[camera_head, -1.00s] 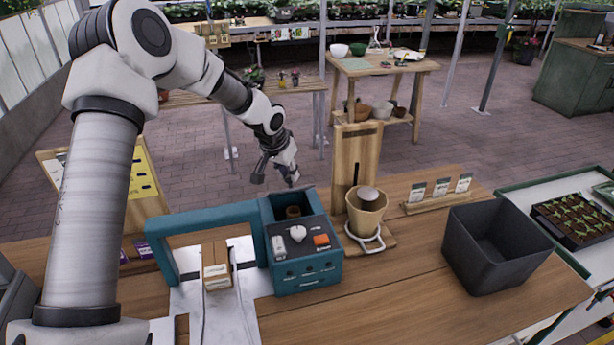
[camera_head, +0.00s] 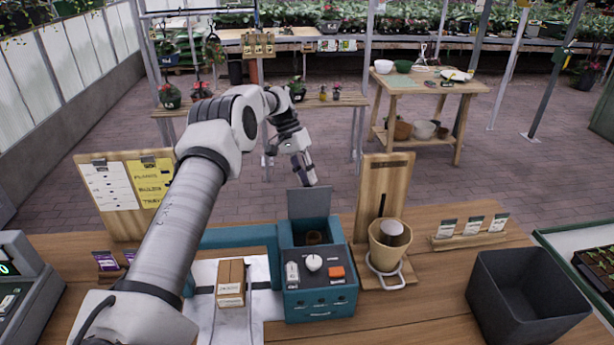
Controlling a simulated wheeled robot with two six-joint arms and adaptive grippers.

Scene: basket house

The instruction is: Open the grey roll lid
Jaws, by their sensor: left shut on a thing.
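The grey roll lid (camera_head: 309,203) stands upright at the back of the teal box (camera_head: 320,306), above its open back compartment. A brown roll (camera_head: 313,238) shows inside that compartment. My left gripper (camera_head: 307,178) is at the top edge of the lid, on its far side, with its fingers close together. It is shut on the lid, though the exact contact is small and partly hidden. My right gripper is not in view.
The box front carries a white knob (camera_head: 313,262) and an orange button (camera_head: 337,272). A wooden stand with a tan pot (camera_head: 389,258) is close on the right. A dark bin (camera_head: 527,300) stands further right. A small carton (camera_head: 231,282) lies to the left.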

